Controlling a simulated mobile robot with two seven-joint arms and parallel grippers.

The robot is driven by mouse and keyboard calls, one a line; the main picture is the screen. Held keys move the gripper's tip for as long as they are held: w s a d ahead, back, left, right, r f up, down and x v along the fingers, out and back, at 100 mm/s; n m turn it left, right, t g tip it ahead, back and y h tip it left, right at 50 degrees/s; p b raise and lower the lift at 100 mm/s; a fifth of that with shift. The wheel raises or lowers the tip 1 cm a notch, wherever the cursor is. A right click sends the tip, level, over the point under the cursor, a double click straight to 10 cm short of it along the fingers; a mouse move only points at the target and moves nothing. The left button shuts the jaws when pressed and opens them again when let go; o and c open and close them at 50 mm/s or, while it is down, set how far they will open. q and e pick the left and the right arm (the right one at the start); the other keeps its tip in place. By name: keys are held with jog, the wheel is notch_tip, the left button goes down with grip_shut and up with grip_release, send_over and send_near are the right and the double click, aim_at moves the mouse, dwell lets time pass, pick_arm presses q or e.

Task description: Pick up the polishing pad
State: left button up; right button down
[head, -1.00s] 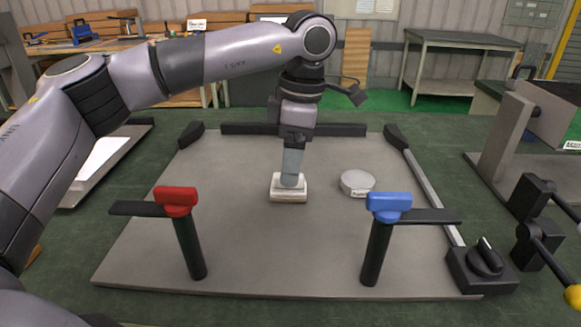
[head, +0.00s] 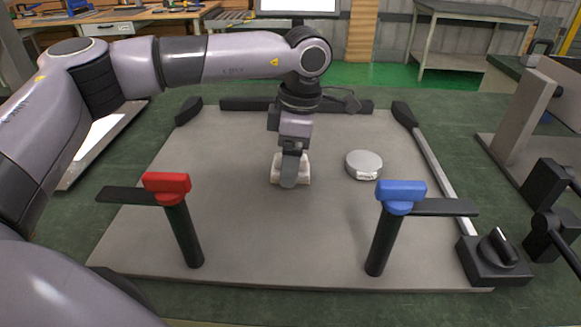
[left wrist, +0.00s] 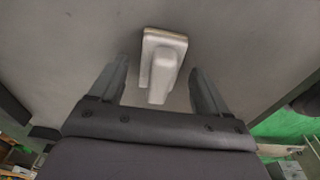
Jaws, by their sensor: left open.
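The polishing pad (head: 304,168) is a small pale block on the grey board (head: 235,215), near its middle. In the left wrist view the pad (left wrist: 178,42) shows a flat base and a raised grey handle. My left gripper (head: 290,172) points down over the pad and partly hides it in the head view. In the left wrist view the fingers of my left gripper (left wrist: 158,67) are apart, one on each side of the handle, with gaps and no visible contact. My right gripper is not in view.
A round grey disc (head: 364,165) lies right of the pad. Red-topped (head: 167,187) and blue-topped (head: 401,195) clamps stand at the front of the board. A black knob box (head: 494,259) is at the right front corner. Bare board lies between the clamps.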

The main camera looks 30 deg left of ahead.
pick_arm(q)
jog(key=shift+c, duration=0.3)
jog(key=c, duration=1.1)
notch_tip(320, 180, up, 20)
jog(key=p, duration=0.2)
jog(key=shift+p, duration=0.35)
jog(key=o, duration=0.3)
jog(key=shift+c, duration=0.8)
